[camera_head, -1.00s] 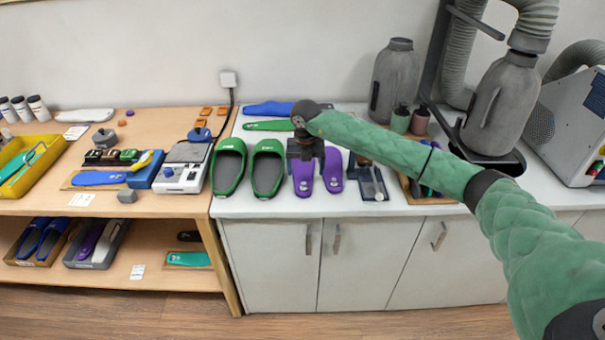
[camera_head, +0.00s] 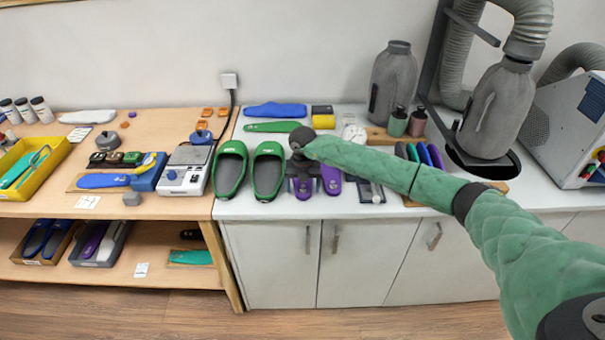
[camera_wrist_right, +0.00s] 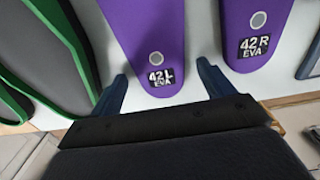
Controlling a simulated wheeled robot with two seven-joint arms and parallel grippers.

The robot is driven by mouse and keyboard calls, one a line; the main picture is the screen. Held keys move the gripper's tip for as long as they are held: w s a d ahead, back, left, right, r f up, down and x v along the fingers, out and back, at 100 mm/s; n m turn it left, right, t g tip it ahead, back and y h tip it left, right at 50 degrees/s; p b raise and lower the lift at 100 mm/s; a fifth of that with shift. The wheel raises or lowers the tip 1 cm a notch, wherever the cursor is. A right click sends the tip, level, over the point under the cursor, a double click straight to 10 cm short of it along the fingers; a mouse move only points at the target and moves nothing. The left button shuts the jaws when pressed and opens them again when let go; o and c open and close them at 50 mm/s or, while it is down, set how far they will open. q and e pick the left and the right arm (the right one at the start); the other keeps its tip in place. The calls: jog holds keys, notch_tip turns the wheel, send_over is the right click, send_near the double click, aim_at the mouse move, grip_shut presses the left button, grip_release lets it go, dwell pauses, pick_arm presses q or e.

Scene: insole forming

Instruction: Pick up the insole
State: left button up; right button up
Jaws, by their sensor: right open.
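Two purple insoles lie side by side on the white counter. The left one, marked 42 L EVA (camera_wrist_right: 150,35), shows its labelled end between my right gripper's fingers (camera_wrist_right: 161,76) in the right wrist view. The right one, marked 42 R EVA (camera_wrist_right: 255,20), lies just outside the right finger. In the head view my right gripper (camera_head: 303,187) hangs over the left insole (camera_head: 304,195) and hides much of it; the right insole (camera_head: 333,184) is partly covered. The jaws are open, one finger on each side of the left insole, with no contact visible. My left gripper is out of view.
Green-edged dark slippers (camera_head: 268,172) stand close to the left. A small dark tray (camera_head: 370,193) lies to the right. Blue (camera_head: 275,110) and green insoles (camera_head: 272,127) lie behind. The counter's front edge is close to the purple insoles.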

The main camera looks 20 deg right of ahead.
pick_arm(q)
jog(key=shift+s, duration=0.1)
pick_arm(e)
jog(key=shift+f, duration=0.15)
jog(key=c, duration=1.1)
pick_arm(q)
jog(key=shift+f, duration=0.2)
